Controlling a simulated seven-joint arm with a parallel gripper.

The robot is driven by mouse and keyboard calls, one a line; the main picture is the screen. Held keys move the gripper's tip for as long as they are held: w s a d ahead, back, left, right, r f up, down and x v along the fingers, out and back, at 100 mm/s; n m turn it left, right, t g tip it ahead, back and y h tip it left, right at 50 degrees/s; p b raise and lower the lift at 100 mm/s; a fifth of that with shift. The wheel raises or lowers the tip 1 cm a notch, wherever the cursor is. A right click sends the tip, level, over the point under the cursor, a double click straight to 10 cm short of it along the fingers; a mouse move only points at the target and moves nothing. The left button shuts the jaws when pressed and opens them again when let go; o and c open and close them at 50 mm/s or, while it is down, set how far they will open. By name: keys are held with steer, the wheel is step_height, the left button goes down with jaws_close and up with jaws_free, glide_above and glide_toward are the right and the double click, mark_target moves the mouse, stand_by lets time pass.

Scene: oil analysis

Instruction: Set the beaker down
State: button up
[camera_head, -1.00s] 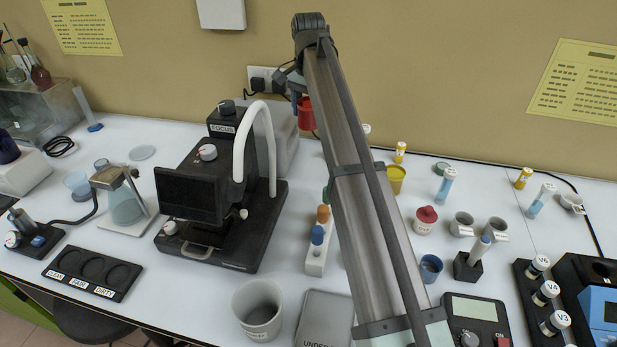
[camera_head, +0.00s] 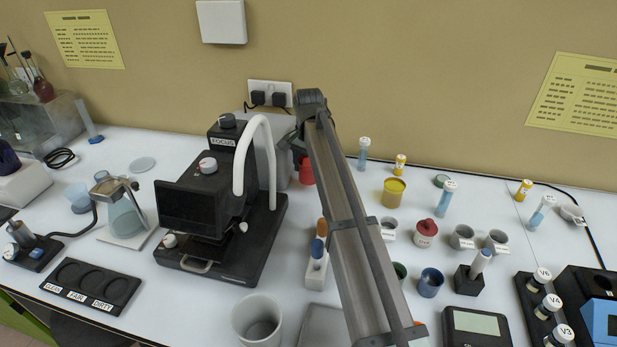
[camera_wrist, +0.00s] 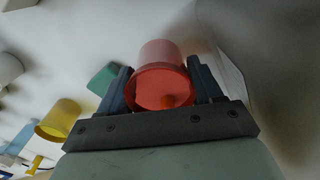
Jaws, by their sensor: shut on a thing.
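A small red beaker (camera_head: 306,171) is at the back of the bench, just right of the microscope and close to the wall. My gripper (camera_wrist: 162,82) is shut on it, with one dark finger on each side in the wrist view. The beaker (camera_wrist: 160,70) has its open mouth towards the wrist camera, and a small orange patch shows inside. I cannot tell whether the beaker's base touches the bench.
The black microscope (camera_head: 215,205) with its white curved tube stands left of my gripper. The wall is close behind.

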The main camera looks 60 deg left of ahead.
mark_target(309, 177)
steer(key=shift+f, duration=1.9)
steer(key=shift+f, duration=0.15)
steer(key=o, duration=1)
steer(key=shift+o, duration=0.2)
step_height(309, 177, up, 12)
steer(key=shift+r, duration=0.2)
